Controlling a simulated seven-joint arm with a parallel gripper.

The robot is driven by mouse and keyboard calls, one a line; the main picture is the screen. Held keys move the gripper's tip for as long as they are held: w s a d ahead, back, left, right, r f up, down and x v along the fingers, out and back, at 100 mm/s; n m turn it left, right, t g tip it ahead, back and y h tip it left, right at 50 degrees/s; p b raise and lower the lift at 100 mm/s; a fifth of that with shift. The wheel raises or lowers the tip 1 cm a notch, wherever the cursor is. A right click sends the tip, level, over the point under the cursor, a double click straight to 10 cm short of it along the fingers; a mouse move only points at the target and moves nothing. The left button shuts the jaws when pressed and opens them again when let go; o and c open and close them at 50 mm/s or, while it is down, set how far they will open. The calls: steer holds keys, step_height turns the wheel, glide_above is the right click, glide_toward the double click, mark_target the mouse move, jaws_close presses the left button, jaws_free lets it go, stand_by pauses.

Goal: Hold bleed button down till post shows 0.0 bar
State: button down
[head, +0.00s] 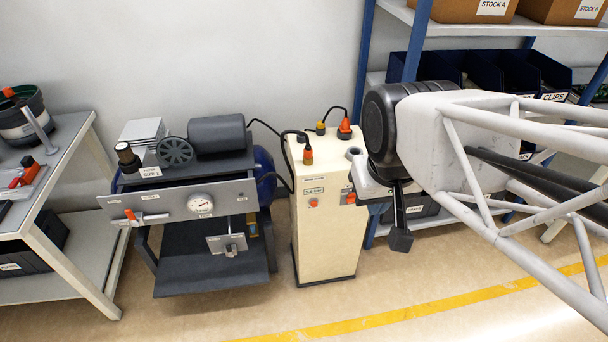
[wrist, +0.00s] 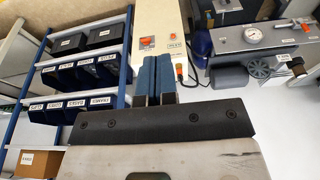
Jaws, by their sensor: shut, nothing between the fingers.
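The cream post (head: 325,235) stands on the floor in the middle of the head view, with a small display (head: 313,191) on its front. A round red-orange button (head: 314,203) sits just below the display. The display's digits and the button's label are too small to read. My gripper (head: 376,208) is shut and empty, to the right of the post and apart from the button. In the wrist view my blue fingers (wrist: 157,60) are together and overlap part of the post (wrist: 168,15). The display (wrist: 175,44) shows there just right of the fingers.
A compressor bench (head: 170,205) with a round gauge (head: 201,205) is left. A blue-framed shelf (head: 366,60) with bins is right.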

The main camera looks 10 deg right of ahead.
steer(key=w+d+f+n+t, duration=0.3)
steer(key=w+f+n, duration=0.3)
steer(key=w+f, duration=0.65)
steer(key=w+d+f+n+t, duration=0.2)
steer(key=w+f+n, duration=0.55)
steer(key=w, duration=0.85)
steer(key=n+t+y, duration=0.2)
steer(key=n+y, duration=0.6)
steer(key=n, duration=0.1)
glide_toward(314, 204)
steer(key=s+a+f, duration=0.4)
steer(key=s+a, duration=0.1)
steer(key=shift+s+a+f+y, duration=0.3)
steer(key=shift+s+f, duration=0.2)
steer(key=shift+s, duration=0.15)
steer(key=shift+w, duration=0.15)
steer(key=w, duration=0.8)
steer(key=shift+w, duration=0.3)
steer(key=shift+w, duration=0.4)
stand_by(0.5)
